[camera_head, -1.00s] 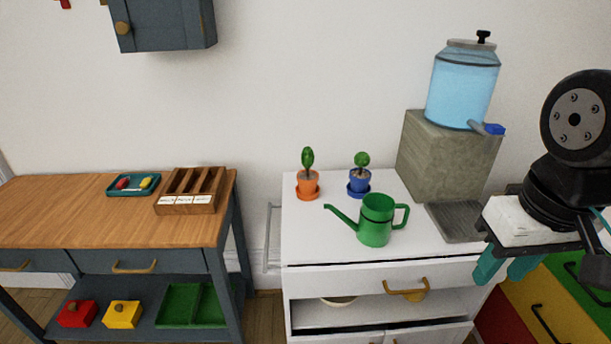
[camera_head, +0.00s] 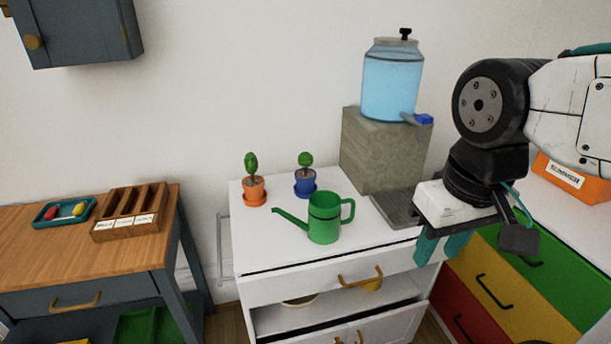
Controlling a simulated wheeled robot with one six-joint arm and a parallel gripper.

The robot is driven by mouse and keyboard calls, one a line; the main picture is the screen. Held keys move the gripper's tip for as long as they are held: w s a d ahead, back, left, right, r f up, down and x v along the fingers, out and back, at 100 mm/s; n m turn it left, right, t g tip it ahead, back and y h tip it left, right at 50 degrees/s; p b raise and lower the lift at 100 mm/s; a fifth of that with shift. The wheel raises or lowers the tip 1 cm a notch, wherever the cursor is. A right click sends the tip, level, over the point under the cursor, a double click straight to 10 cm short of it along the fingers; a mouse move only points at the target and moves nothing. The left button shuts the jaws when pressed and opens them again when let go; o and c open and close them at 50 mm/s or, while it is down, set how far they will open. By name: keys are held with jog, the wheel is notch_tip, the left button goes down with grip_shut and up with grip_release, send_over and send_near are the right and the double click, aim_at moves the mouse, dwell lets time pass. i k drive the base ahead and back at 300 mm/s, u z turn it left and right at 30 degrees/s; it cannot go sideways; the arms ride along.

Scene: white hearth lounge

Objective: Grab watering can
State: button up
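The green watering can (camera_head: 324,218) stands upright on the white cabinet top (camera_head: 262,244), near its front edge. Its spout points left and its handle is on the right. My gripper (camera_head: 440,250) is right of the can and apart from it, pointing down in front of the cabinet's right side. Its teal fingers overlap in this view, and the gap between them is hard to make out. Nothing shows held in it.
An orange pot (camera_head: 254,190) and a blue pot (camera_head: 305,183) with plants stand behind the can. A water dispenser (camera_head: 391,85) sits on a stone block (camera_head: 383,150) at the back right. A wooden table (camera_head: 50,255) is left; coloured drawers (camera_head: 500,285) are right.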

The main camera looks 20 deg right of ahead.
aim_at(323, 225)
jog(key=k, duration=1.2)
jog(key=u, duration=0.85)
jog(key=i, duration=1.75)
jog(key=z, duration=0.4)
